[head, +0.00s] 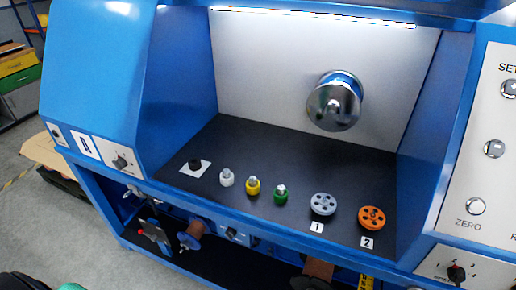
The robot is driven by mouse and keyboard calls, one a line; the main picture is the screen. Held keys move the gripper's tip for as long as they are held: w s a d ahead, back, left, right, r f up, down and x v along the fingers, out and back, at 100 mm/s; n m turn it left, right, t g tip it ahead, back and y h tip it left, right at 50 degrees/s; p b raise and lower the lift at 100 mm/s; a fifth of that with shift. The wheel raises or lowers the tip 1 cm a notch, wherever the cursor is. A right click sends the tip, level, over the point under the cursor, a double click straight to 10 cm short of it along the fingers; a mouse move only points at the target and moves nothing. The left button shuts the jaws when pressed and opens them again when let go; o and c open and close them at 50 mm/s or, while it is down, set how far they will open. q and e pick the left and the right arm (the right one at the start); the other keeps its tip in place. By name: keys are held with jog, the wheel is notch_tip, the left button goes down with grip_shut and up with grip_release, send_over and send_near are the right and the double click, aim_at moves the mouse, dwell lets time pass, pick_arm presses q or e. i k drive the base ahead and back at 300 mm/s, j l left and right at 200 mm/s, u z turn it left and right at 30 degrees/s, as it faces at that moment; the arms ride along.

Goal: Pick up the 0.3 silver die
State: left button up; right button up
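A small pale silver-white piece with a metallic top (227,177) stands on the dark work surface in the machine's recess. It looks closest to a silver die, but no 0.3 marking is readable. To its right stand a yellow piece (253,186) and a green piece (281,194), both with silvery tops. To its left a small black piece (195,164) sits on a white square. Neither of my grippers shows in the head view.
A grey pulley wheel (323,204) by label 1 and an orange one (372,217) by label 2 lie to the right. A round chrome drum (334,104) juts from the back wall. Blue side walls flank the recess; the dark surface (270,150) behind the pieces is clear.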

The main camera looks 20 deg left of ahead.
aim_at(253, 180)
jog(key=k+j, duration=0.1)
jog(key=j, duration=0.3)
jog(key=k+j, duration=0.1)
jog(key=j, duration=0.3)
jog(key=k+j, duration=0.1)
jog(key=j, duration=0.35)
jog(key=k+j, duration=0.1)
jog(key=j, duration=0.3)
jog(key=z, duration=0.05)
